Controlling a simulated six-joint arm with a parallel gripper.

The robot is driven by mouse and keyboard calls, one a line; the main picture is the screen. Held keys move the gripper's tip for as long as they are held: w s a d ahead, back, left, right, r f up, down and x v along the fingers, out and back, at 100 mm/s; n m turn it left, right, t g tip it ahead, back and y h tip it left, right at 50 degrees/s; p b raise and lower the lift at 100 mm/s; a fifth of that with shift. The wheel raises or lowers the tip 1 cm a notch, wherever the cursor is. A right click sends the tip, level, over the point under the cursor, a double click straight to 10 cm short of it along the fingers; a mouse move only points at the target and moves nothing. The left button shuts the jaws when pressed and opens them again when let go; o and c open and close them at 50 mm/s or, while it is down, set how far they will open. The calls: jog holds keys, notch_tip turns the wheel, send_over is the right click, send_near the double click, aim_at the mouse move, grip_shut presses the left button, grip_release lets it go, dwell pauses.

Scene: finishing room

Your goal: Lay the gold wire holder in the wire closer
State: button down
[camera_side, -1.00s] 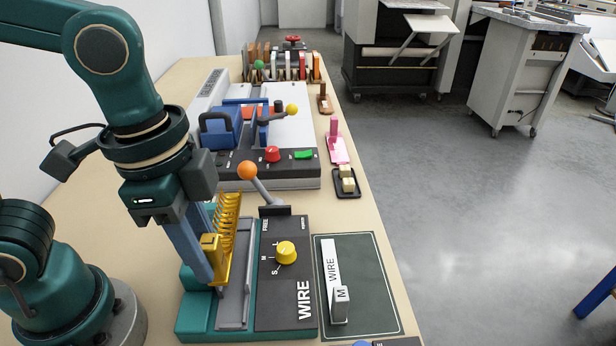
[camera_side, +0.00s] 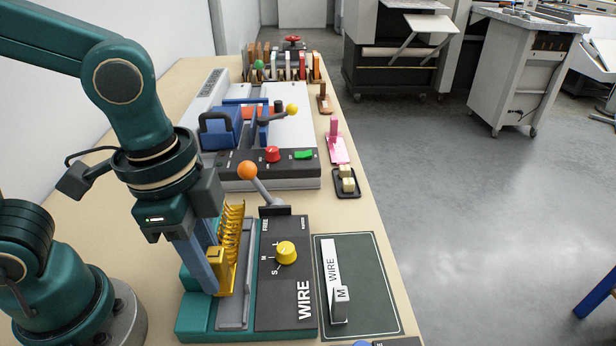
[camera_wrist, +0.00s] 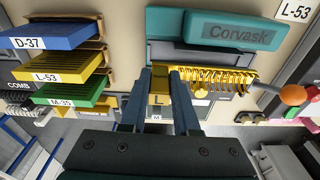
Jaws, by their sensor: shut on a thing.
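The gold wire holder (camera_side: 231,240), a comb-like strip with a yellow grip block, is in my gripper (camera_side: 212,288). In the wrist view the fingers (camera_wrist: 163,85) are shut on its block marked L, and the gold loops (camera_wrist: 225,80) stretch to the right. The wire closer (camera_side: 192,318) has a teal base, a grey bed (camera_side: 234,318), a dark panel with a yellow S-M-L knob (camera_side: 286,252) and an orange-ball lever (camera_side: 247,170). The holder is over the left part of the bed, along its length. I cannot tell whether it touches the bed.
Right of the closer lies a dark green mat (camera_side: 365,285) with a white WIRE piece marked M. Behind stands a grey-white machine (camera_side: 290,175) with a red knob. In the wrist view, blue, yellow and green labelled trays (camera_wrist: 60,65) are at left.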

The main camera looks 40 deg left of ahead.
jog(key=shift+f, duration=2.4)
jog(key=shift+f, duration=0.6)
jog(key=c, duration=0.9)
grip_release()
jog(key=shift+r, duration=0.1)
jog(key=r, duration=0.7)
jog(key=a+r, duration=0.1)
jog(key=r, duration=0.2)
jog(key=shift+s+r, duration=0.4)
